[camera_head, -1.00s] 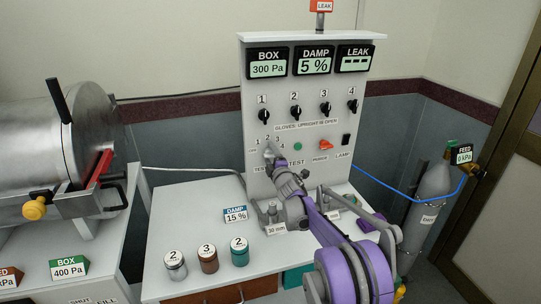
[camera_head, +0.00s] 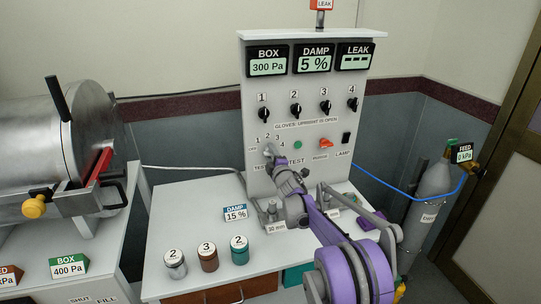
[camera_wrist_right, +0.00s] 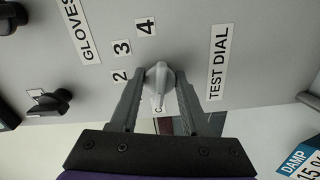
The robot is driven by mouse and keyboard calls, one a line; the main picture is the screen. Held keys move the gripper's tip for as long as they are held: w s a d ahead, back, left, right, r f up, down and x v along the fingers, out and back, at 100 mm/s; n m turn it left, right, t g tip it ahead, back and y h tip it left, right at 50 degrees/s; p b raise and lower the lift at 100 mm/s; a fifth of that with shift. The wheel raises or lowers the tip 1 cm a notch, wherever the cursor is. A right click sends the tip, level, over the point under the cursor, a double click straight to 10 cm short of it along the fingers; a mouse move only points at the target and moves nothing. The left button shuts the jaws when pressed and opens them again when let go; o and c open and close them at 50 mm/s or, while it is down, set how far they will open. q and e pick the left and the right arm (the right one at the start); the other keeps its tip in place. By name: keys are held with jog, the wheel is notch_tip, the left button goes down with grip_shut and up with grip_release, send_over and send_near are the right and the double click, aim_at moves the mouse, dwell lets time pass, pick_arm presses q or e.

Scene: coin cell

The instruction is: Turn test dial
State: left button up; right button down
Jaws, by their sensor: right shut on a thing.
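The test dial (camera_wrist_right: 160,78) is a grey pointed knob on the light grey panel, with number labels 2, 3 and 4 beside it in the right wrist view. Its pointer lies between my right gripper's (camera_wrist_right: 160,92) two fingers, which are shut on it. In the head view my right gripper (camera_head: 270,153) covers most of the dial at the panel's lower left. A "TEST DIAL" label (camera_wrist_right: 218,62) sits to the right of the dial in the wrist view. My left gripper is not in view.
The panel (camera_head: 253,110) has several black glove knobs, a red switch (camera_head: 325,144) and a green button (camera_head: 298,145). Several jars (camera_head: 208,257) stand on the white table (camera_head: 190,205), beside a "DAMP 15 %" sign (camera_head: 235,211). A gas cylinder (camera_head: 430,190) stands right.

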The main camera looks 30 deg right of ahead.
jog(key=m+b, duration=0.2)
jog(key=m, duration=0.1)
jog(key=shift+f, duration=0.1)
jog(key=shift+m+b, duration=0.85)
jog(key=shift+m, duration=1.35)
jog(key=shift+c, duration=1.8)
grip_release()
jog(key=shift+s, duration=0.1)
jog(key=b+v, duration=0.1)
jog(key=v, duration=0.9)
jog(key=shift+s, duration=0.3)
jog(key=shift+a, duration=0.2)
